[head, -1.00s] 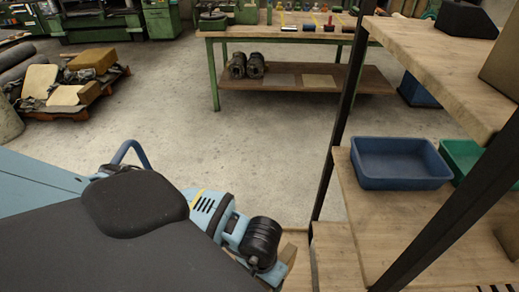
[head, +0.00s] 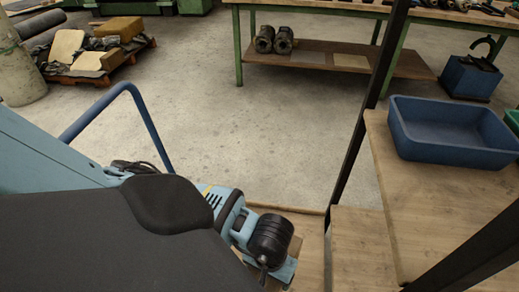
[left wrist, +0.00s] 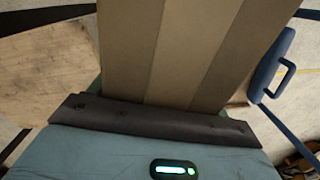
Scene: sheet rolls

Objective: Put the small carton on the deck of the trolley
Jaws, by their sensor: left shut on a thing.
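My left gripper (left wrist: 160,125) is shut on the small carton (left wrist: 175,50), a brown box with a lighter band along it, which fills the top middle of the left wrist view. In the head view the wrist hides most of the carton and the gripper's fingers (head: 280,272). The trolley shows by its blue tube handle (head: 150,115) and a strip of its wooden deck (head: 312,228) beyond my left wrist. The carton appears over or near this deck; whether it touches cannot be told. My right gripper is not in view.
A wooden shelf (head: 420,215) with dark posts stands close on the right, bearing a blue bin (head: 450,130). A green-legged workbench (head: 238,50) stands at the back. A loaded pallet (head: 125,70) is at the far left. The floor between is clear.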

